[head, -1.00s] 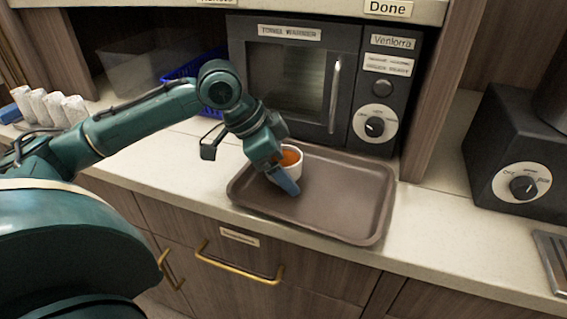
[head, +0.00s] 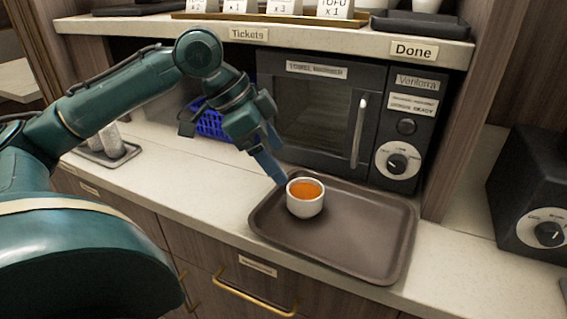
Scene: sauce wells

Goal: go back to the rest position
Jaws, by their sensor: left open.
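My left gripper (head: 270,165) hangs above the back left part of the tray, just left of and above a small white cup (head: 305,206). It is open, holds nothing and looks apart from the cup. The cup holds orange sauce (head: 305,189) and stands upright on the left part of the brown tray (head: 365,238). My left arm comes in from the left and bends down at the wrist. My right gripper is out of view.
A towel warmer (head: 320,110) stands behind the tray. A blue basket (head: 213,124) is partly hidden behind my wrist. A shelf (head: 330,38) with ticket cards runs above. A dark appliance with a dial (head: 540,190) stands at the right.

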